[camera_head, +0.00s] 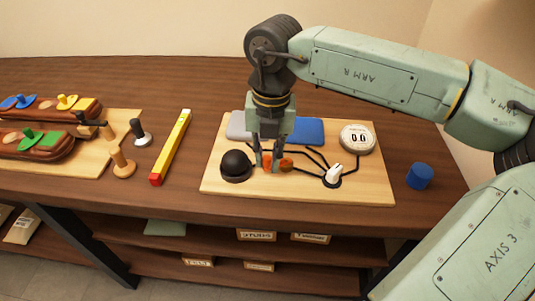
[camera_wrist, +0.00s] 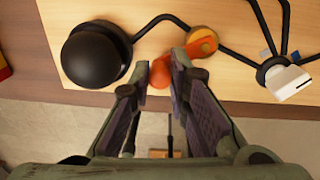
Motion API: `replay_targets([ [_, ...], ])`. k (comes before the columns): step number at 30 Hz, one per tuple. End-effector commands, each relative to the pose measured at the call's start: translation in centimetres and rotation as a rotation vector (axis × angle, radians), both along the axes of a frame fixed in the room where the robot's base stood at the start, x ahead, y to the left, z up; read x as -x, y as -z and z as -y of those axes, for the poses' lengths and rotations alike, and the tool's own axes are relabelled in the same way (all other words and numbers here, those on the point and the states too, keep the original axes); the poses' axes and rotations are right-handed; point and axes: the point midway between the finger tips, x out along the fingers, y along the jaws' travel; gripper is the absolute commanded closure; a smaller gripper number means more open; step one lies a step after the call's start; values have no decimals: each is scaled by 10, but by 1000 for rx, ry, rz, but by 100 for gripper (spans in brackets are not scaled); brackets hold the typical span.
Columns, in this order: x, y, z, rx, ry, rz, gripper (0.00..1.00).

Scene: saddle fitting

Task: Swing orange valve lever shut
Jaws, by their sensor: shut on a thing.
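The orange valve lever (camera_wrist: 184,57) runs from a round tan-and-orange hub (camera_wrist: 203,40) down and left to a rounded end between my fingertips in the wrist view. In the head view, a bit of the orange lever (camera_head: 267,161) shows at my fingers, beside the brownish hub (camera_head: 286,164). My gripper (camera_head: 270,168) points down over the front part of the pale board (camera_head: 360,190). In the wrist view my gripper (camera_wrist: 163,80) is shut on the lever, with a finger on each side. The fingers hide part of the lever.
A black dome (camera_head: 236,165) stands close left of my gripper. A white knob (camera_head: 334,173), black tubes, a round gauge (camera_head: 357,138) and a blue pad (camera_head: 308,131) are on the board. A blue cylinder (camera_head: 419,176) stands right; a yellow level (camera_head: 171,147) lies left.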

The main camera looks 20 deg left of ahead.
Motion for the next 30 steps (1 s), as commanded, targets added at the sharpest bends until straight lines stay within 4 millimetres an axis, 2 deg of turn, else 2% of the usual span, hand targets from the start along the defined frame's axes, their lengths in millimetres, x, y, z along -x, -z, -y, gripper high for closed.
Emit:
replay_targets([
  [11,0,1,1,0,-14,1,100],
  [17,2,2,3,-1,-87,2,100],
  [30,11,3,18,0,-459,1,100],
])
